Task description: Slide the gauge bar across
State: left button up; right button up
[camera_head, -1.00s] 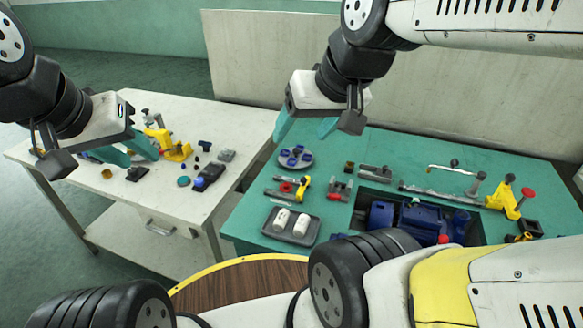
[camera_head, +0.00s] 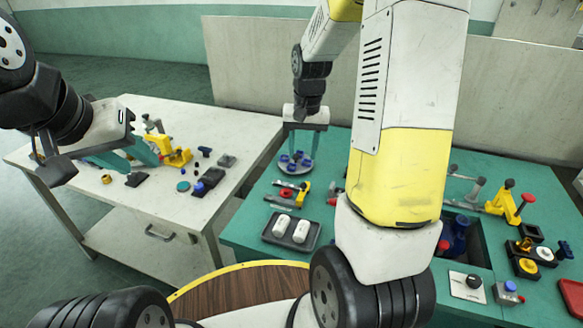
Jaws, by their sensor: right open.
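A thin grey bar (camera_head: 462,205), which I take for the gauge bar, shows only its right end beside my right arm. A grey upright post (camera_head: 477,188) and a yellow clamp-like piece with a red knob (camera_head: 512,205) stand at that end. The rest is hidden behind my right arm. My right gripper (camera_head: 301,160) points down, open, with its fingers apart over the round grey tray of blue parts (camera_head: 296,168).
A dark tray with two white cylinders (camera_head: 291,233) is at the green table's near left. A yellow-and-red tool (camera_head: 292,194) lies behind it. Small fittings (camera_head: 527,262) crowd the right side. The white table (camera_head: 232,128) has bare room at its back.

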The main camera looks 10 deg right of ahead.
jog(key=g, duration=0.1)
send_over(304, 182)
jog(key=shift+m, duration=0.3)
notch_tip(304, 182, down, 6)
jog(key=shift+s+a+r, duration=0.1)
jog(key=shift+f, duration=4)
grip_shut()
